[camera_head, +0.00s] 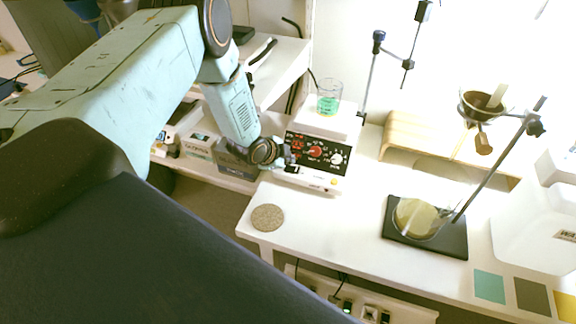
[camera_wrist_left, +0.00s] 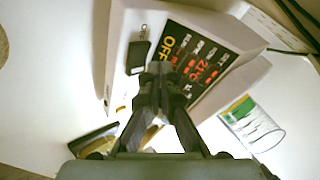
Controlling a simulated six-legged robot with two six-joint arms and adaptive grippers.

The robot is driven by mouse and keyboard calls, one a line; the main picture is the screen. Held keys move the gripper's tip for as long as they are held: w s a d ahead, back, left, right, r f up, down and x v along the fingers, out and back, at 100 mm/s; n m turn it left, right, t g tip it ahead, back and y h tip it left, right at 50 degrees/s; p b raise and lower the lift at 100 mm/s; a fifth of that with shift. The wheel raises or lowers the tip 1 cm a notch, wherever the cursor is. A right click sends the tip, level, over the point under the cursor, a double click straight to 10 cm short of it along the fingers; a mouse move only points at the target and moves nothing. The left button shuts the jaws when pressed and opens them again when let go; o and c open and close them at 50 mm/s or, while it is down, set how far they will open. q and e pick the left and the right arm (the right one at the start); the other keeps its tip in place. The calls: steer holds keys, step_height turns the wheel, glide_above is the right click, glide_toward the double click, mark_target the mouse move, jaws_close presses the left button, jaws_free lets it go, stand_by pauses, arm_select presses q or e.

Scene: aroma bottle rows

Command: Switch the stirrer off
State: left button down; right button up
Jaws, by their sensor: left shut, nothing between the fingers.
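The stirrer (camera_head: 322,184) is a white box with a black front panel, a red knob (camera_head: 316,151) and a white knob (camera_head: 336,158). A beaker (camera_head: 329,98) with green liquid stands on its top. In the left wrist view the panel (camera_wrist_left: 203,62) shows lit red digits and yellow letters reading OFF. A small black part (camera_wrist_left: 138,55) sits on the white front beside the panel. My left gripper (camera_head: 288,158) is shut and empty at the left side of the stirrer's front. Its fingertips (camera_wrist_left: 162,76) overlap the panel edge; contact cannot be told. My right gripper is out of view.
A round coaster (camera_head: 267,217) lies on the white table's front left. A dark mat (camera_head: 402,238) with a round-bottomed flask and a stand are to the right. A wooden rack (camera_head: 400,139) is behind. Boxes (camera_head: 198,147) stand on a lower surface at left.

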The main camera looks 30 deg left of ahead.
mark_target(290, 170)
arm_select(q)
steer(key=shift+w+d+r+p, duration=0.1)
steer(key=shift+d+r+p, duration=0.1)
steer(key=shift+r+p, duration=1.05)
steer(key=shift+d+r+p, duration=0.15)
steer(key=shift+r+p, duration=0.95)
steer(key=shift+r, duration=0.15)
steer(key=shift+f, duration=0.1)
